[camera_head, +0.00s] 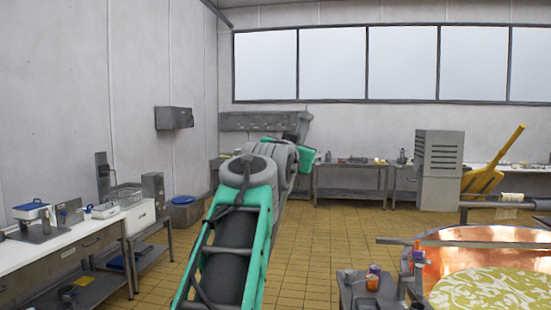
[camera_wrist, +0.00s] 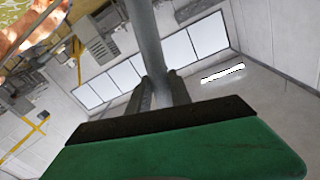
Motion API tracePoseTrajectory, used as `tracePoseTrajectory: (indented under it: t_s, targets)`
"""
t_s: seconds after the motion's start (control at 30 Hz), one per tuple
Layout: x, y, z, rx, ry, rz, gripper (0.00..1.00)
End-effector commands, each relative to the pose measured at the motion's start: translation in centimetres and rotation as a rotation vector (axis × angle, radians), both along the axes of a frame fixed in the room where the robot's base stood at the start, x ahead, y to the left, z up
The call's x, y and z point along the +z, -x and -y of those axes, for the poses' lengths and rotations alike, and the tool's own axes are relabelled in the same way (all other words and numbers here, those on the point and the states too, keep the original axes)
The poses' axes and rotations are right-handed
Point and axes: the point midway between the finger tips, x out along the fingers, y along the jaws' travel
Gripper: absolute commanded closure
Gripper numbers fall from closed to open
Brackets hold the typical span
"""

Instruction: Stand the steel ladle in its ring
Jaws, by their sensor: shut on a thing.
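In the wrist view, my gripper (camera_wrist: 160,84) is shut on a grey round shaft, which looks like the handle of the steel ladle (camera_wrist: 148,35). The shaft runs from between the fingers to the top edge of the picture. The ladle's bowl is out of view. In the head view, my arm reaches forward over the floor and hides the gripper tips and the ladle. I cannot make out the ladle's ring in either view.
A copper vat (camera_head: 520,262) stands at the right, beside a small grey table (camera_head: 345,293) with cups. A white-topped bench (camera_head: 60,245) with equipment lines the left wall. A steel table (camera_head: 349,167) and a grey louvred cabinet (camera_head: 437,170) stand at the back. The tiled floor (camera_head: 320,235) between is clear.

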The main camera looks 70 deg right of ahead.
Motion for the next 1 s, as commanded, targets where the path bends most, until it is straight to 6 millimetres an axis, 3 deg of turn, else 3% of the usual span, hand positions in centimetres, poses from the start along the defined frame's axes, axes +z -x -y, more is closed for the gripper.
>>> tracePoseTrajectory:
  t_s: [0.03,0.7,0.83,1.0]
  targets:
    - [0.1,1.3,0.0,-0.007,0.004,0.0,1.0]
    - [1.7,13.6,-0.1,-0.008,0.001,0.0,1.0]
    - [1.9,15.4,0.0,-0.004,0.001,-0.001,1.0]
    - [1.7,15.7,-0.1,0.0,0.002,0.0,1.0]
